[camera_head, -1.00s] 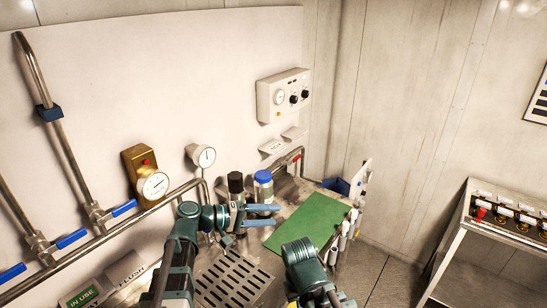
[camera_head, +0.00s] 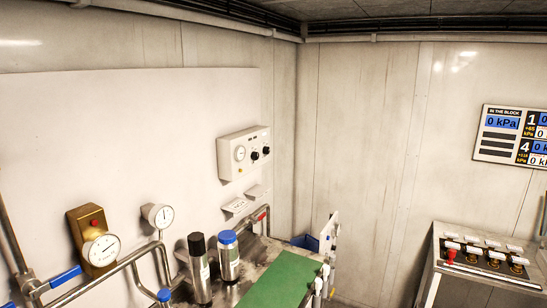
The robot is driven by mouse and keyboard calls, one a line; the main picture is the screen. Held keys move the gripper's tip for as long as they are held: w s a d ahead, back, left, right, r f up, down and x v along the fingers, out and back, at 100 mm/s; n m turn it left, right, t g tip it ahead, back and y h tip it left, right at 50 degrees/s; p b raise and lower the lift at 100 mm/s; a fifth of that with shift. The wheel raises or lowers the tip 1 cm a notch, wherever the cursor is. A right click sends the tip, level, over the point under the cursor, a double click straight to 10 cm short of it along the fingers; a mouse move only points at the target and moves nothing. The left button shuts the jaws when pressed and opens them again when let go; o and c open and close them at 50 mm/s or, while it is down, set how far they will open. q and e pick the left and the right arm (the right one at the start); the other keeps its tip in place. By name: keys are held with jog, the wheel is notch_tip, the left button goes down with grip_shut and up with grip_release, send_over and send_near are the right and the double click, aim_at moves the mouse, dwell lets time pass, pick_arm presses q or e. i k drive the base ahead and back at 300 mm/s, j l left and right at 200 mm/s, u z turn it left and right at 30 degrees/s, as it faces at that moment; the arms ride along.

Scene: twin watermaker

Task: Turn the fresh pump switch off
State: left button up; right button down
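No label that reads fresh pump is legible, so I cannot tell which switch it is. A sloped switch panel (camera_head: 500,268) stands at the lower right, with a red switch (camera_head: 451,256) and several dark switches under white labels. Its label text is too small to read. Neither of my grippers is in view.
A brass box (camera_head: 82,220) with a dial gauge, another gauge (camera_head: 160,215), pipes and two bottles (camera_head: 229,258) are at the lower left. A green mat (camera_head: 278,285) lies on the bench. A display board (camera_head: 497,148) hangs at the right.

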aim_at(266, 149)
jog(key=i+l+z, duration=0.3)
jog(key=z, duration=0.15)
jog(key=i+l+z, duration=0.15)
jog(key=i+z, duration=0.3)
jog(key=i+l+z, duration=0.15)
jog(key=i, duration=0.5)
jog(key=i+l+u, duration=0.1)
jog(key=i+u, duration=0.15)
jog(key=i, duration=0.15)
jog(key=i+l+u, duration=0.2)
jog(key=i, duration=0.15)
